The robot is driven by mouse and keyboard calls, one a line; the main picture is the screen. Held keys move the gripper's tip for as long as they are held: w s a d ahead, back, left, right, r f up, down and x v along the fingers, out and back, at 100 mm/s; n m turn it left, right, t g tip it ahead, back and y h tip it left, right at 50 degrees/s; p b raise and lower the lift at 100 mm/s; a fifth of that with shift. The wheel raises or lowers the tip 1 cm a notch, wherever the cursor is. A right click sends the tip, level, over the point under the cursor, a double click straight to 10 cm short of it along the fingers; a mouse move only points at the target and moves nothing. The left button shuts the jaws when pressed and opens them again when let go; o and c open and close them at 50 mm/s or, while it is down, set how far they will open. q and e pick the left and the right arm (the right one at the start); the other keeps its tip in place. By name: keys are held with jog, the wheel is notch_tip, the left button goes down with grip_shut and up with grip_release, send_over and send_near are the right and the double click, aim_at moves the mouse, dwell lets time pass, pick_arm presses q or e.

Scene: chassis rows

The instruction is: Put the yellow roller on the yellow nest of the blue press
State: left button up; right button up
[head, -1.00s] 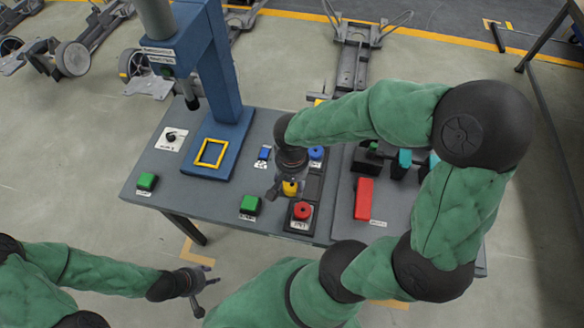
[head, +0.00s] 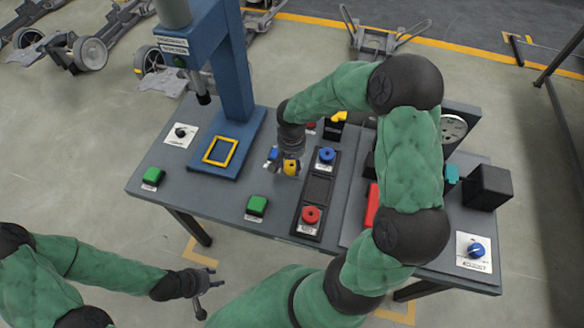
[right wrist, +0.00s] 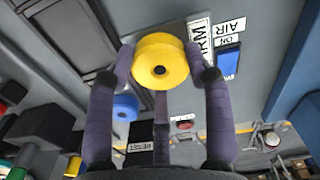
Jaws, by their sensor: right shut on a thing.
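The yellow roller (head: 291,167) is held in my right gripper (head: 288,160), above the table just right of the blue press. In the right wrist view the roller (right wrist: 161,61) is a yellow disc with a dark central hole, gripped between the fingers (right wrist: 162,75). The blue press (head: 236,75) stands at the table's back left. Its yellow nest (head: 221,151) is a square yellow frame on the blue base, and it looks empty. My left gripper (head: 190,284) is off the table's front at lower left; its fingers look apart, with nothing between them.
Between roller and nest lies a blue button (head: 273,154), partly hidden. Green buttons (head: 257,206) and (head: 153,177) sit along the front edge. A dark panel (head: 318,189) with a red button (head: 311,215) and a blue button (head: 326,156) stands right of the roller. The press column rises behind the nest.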

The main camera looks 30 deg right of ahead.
aim_at(292, 165)
jog(key=shift+f+b, duration=0.5)
jog(key=shift+f, duration=1)
jog(key=shift+f, duration=0.15)
jog(key=o, duration=1.5)
jog(key=shift+c, duration=0.2)
